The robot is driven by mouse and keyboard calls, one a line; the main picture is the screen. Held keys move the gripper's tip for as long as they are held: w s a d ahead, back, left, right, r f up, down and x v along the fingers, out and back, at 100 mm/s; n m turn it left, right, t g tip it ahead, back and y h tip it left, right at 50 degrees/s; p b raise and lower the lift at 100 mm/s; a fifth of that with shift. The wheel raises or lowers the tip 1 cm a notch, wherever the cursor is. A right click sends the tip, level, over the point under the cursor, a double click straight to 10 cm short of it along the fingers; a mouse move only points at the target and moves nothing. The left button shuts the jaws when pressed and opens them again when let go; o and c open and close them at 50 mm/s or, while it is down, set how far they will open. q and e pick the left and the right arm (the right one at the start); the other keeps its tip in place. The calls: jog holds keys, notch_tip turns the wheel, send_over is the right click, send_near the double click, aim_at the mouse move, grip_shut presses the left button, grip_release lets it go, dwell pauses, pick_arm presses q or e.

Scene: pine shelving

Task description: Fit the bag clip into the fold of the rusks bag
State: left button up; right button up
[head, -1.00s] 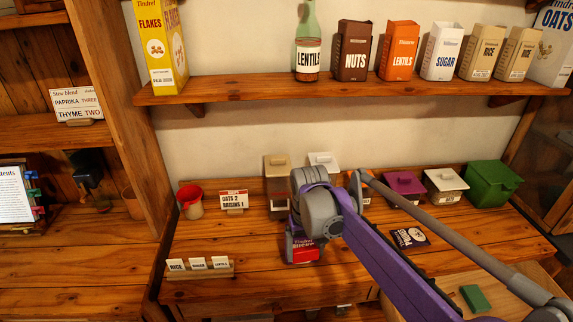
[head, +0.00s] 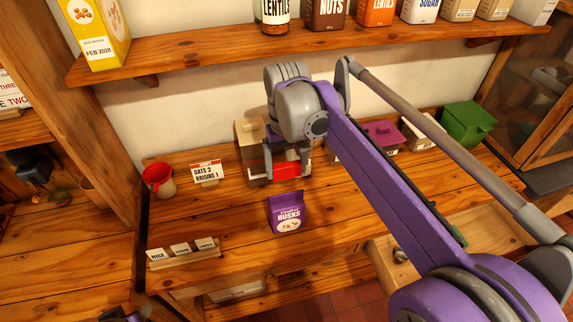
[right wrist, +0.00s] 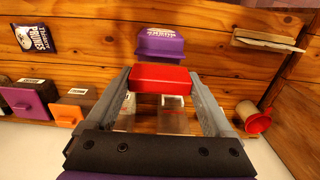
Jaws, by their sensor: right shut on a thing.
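The purple rusks bag (head: 287,212) stands on the wooden worktop, its white print facing me. It also shows in the right wrist view (right wrist: 160,42), just beyond the clip. My right gripper (head: 287,170) is shut on the red bag clip (head: 288,172), behind and above the bag in the head view. In the right wrist view the clip (right wrist: 160,78) lies crosswise between the fingertips. A gap shows between clip and bag in the head view. The bag's fold cannot be made out clearly.
A beige-lidded canister (head: 250,150) stands close to the left of my right gripper. A red cup (head: 158,180) and an oats card (head: 207,172) are further left, a card rack (head: 183,252) at front left. Purple and green (head: 468,122) boxes line the back right.

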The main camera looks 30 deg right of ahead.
aim_at(286, 165)
jog(key=shift+f, duration=0.35)
jog(key=shift+f+b, duration=1)
jog(key=shift+f, duration=0.9)
pick_arm(q)
jog(key=shift+s+f+b, duration=0.1)
jog(key=shift+s+f, duration=0.3)
jog(key=shift+f, duration=0.3)
jog(key=shift+s+f+b, duration=0.15)
jog(key=shift+s+f, duration=0.2)
jog(key=shift+f, duration=0.3)
jog(key=shift+s+f+b, duration=0.1)
jog(key=shift+s+f, duration=0.3)
jog(key=shift+f, duration=0.3)
pick_arm(e)
jog(key=shift+f, duration=0.65)
pick_arm(q)
jog(key=shift+s+f+g+b, duration=0.3)
jog(key=shift+f+b, duration=0.1)
jog(key=shift+f, duration=0.25)
pick_arm(e)
jog(key=shift+f, duration=1)
jog(key=o, duration=1)
pick_arm(q)
jog(key=shift+w, duration=0.1)
pick_arm(e)
jog(key=shift+o, duration=0.2)
